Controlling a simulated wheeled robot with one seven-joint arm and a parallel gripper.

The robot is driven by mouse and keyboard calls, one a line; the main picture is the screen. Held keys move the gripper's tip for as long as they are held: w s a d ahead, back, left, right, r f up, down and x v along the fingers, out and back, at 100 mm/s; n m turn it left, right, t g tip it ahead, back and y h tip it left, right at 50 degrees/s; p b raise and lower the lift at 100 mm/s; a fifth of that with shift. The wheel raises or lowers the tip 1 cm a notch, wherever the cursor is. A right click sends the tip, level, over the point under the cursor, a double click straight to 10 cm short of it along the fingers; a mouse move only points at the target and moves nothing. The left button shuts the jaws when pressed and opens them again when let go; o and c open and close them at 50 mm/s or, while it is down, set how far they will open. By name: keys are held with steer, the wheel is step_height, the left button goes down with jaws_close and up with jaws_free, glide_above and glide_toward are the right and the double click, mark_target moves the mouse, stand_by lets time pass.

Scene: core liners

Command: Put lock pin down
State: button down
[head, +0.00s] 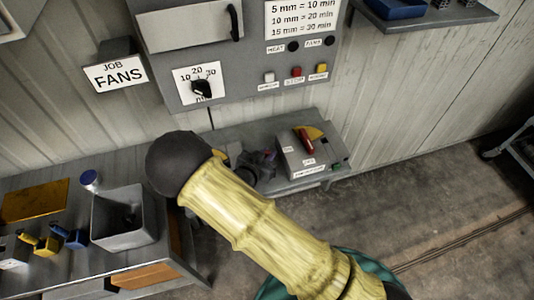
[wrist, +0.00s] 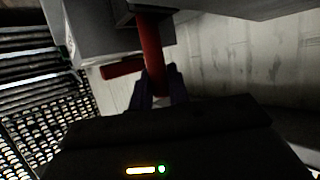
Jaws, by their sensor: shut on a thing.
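In the wrist view, my gripper (wrist: 160,88) is shut on a red pin-like part (wrist: 151,45), which I take to be the lock pin. A red bar sticks out to the left from it. Its upper end meets a dark edge, and I cannot tell whether it is seated there. In the head view, my gripper (head: 262,165) is dark and partly hidden behind my arm, just left of a grey labelled box (head: 292,160). A red piece (head: 305,140) shows at that box, beside a yellow part (head: 315,131); I cannot tell whether it is the same pin.
The grey box stands on a low bench (head: 230,137) against the wall. A control panel (head: 245,50) hangs above. A grey open bin (head: 122,218) and small blue and yellow parts sit on the left bench. A shelf (head: 430,18) is at upper right.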

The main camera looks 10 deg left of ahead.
steer(key=shift+f, duration=0.15)
steer(key=c, duration=1.3)
jaws_free()
steer(key=shift+c, duration=0.2)
steer(key=shift+r, duration=0.2)
steer(key=b+v, duration=0.1)
steer(key=v, duration=1.1)
steer(key=shift+b, duration=0.35)
steer(key=shift+d+f, duration=0.1)
